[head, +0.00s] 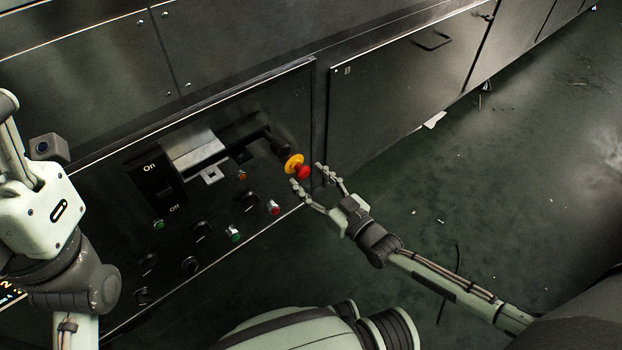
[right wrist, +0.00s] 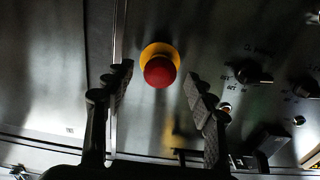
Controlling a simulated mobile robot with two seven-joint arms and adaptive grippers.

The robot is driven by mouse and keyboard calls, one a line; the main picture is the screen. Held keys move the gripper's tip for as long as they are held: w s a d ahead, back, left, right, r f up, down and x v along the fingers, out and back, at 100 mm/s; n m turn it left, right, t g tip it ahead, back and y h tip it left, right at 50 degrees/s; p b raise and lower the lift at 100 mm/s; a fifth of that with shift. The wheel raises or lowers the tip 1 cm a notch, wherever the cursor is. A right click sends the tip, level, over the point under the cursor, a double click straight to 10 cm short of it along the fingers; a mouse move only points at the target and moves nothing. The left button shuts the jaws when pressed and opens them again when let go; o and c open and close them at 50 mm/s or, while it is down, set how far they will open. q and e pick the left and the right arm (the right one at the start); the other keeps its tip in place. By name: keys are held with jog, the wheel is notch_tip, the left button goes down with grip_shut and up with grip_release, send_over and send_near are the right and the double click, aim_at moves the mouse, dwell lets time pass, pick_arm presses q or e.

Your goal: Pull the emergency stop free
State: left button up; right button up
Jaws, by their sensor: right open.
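The emergency stop is a red mushroom button (head: 303,172) on a yellow collar (head: 293,162), at the right end of the dark control panel (head: 100,215). My right gripper (head: 306,177) is open, with its fingertips close to the red button in the head view. In the right wrist view the red button (right wrist: 159,71) and yellow collar (right wrist: 160,52) show ahead of and between the open fingers (right wrist: 158,85). There is a gap on each side, and the fingers do not appear to touch it. My left arm stands at the left of the head view; its fingers do not show.
The panel also holds a black On/Off switch (head: 158,187), a metal lever block (head: 197,150), several dark knobs, and green and red buttons. A cabinet door with a handle (head: 431,41) lies to the right. The green floor (head: 480,190) is largely clear, with small scraps.

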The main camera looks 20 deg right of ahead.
jog(key=v, duration=1.2)
